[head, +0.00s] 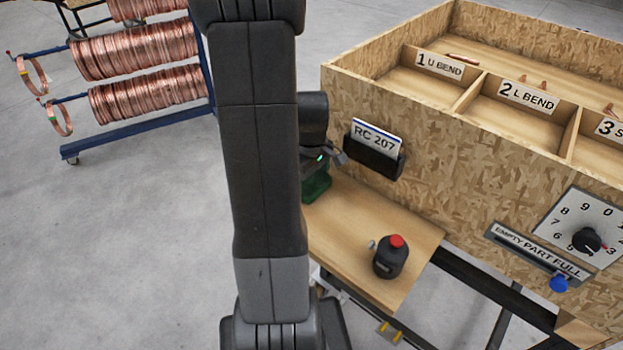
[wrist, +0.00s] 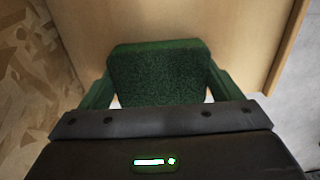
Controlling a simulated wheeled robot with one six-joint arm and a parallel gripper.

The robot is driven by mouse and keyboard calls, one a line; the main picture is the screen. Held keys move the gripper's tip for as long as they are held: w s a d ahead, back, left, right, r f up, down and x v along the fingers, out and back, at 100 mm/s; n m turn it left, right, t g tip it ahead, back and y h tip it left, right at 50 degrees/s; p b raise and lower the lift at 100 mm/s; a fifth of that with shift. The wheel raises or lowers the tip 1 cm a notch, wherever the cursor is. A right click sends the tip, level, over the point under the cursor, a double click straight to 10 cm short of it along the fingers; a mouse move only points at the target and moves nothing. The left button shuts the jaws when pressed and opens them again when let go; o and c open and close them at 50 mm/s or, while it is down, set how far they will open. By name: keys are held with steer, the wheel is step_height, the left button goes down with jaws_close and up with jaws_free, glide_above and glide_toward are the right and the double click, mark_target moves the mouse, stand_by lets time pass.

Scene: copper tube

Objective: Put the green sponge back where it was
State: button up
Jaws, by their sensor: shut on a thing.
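The green sponge (wrist: 158,75) fills the middle of the wrist view, between the two green fingers of my gripper (wrist: 160,92). My gripper is shut on it. Behind the sponge is the pale wooden shelf (wrist: 228,30); I cannot tell whether the sponge touches it. In the head view my gripper (head: 316,184) shows as a small green patch over the left part of the shelf (head: 345,222), beside the chipboard wall. My arm hides much of it there, and I cannot tell sponge from fingers.
A dark bottle with a red cap (head: 390,257) stands on the shelf to the right. A card holder marked RC 207 (head: 374,150) juts from the chipboard bin (head: 440,165) above. A dial (head: 585,240) and slider are further right. Copper coils (head: 140,95) hang on a blue rack at left.

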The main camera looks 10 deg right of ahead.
mark_target(312, 181)
steer(key=shift+f, duration=0.15)
steer(key=o, duration=0.8)
step_height(312, 181, up, 12)
